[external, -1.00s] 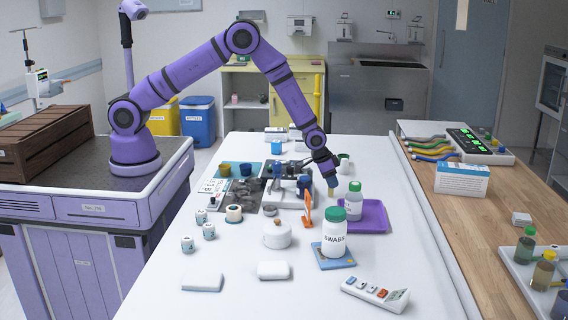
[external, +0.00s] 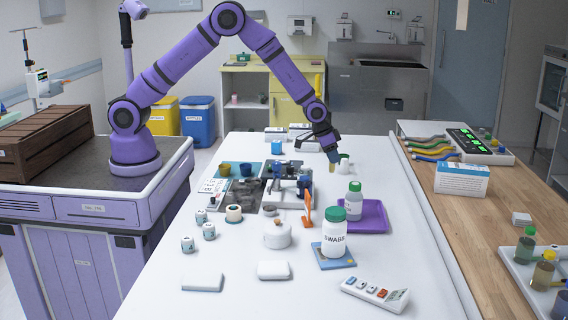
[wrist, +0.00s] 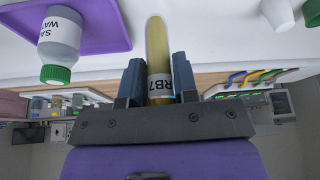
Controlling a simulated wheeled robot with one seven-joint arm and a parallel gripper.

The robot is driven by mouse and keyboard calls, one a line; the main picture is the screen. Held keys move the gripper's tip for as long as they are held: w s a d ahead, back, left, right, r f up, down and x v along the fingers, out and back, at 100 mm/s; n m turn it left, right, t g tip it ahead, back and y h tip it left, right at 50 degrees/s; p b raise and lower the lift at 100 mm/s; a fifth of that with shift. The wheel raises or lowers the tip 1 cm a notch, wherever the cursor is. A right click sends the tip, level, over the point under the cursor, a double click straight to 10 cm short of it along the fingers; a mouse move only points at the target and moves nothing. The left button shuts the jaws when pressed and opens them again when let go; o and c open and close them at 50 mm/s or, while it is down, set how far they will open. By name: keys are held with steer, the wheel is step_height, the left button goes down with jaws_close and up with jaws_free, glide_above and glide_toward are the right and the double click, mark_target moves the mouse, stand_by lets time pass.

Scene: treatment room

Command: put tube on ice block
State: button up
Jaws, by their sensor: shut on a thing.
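The tube (wrist: 157,50) is a clear cylinder with yellowish contents and a white label. My gripper (wrist: 157,82) is shut on it around the label in the wrist view. In the external view the tube (external: 332,168) hangs below my gripper (external: 333,156), above the far right part of the white table. I cannot tell for certain which thing is the ice block. Two plain white blocks lie at the near side of the table, one at left (external: 202,282) and one near the middle (external: 273,270).
A purple tray (external: 375,221) with a green-capped bottle (external: 354,200) is nearer the camera than my gripper. A swabs jar (external: 335,238) stands on a blue mat. A microscope-like device (external: 290,180) is left of the gripper. A small white container (external: 344,166) stands close by.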

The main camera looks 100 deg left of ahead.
steer(key=shift+a+r, duration=0.1)
steer(key=shift+r, duration=0.15)
steer(key=s+a+n, duration=0.1)
steer(key=s+a, duration=0.6)
steer(key=a, duration=0.3)
steer(key=s+a+n, duration=0.1)
steer(key=s+a, duration=0.7)
steer(key=a, duration=0.3)
steer(key=s+a+n+y, duration=0.1)
steer(key=s+a, duration=0.3)
steer(key=s, duration=0.3)
steer(key=s+a+r+n, duration=0.1)
steer(key=s+a, duration=0.3)
steer(key=s, duration=0.4)
steer(key=s+a+y, duration=0.1)
steer(key=s+a, duration=0.3)
steer(key=s, duration=0.3)
glide_above(277, 141)
steer(key=f, duration=0.1)
steer(key=shift+f, duration=1.9)
steer(key=shift+f+g+h, duration=0.1)
steer(key=shift+g+h, duration=0.2)
steer(key=o, duration=0.9)
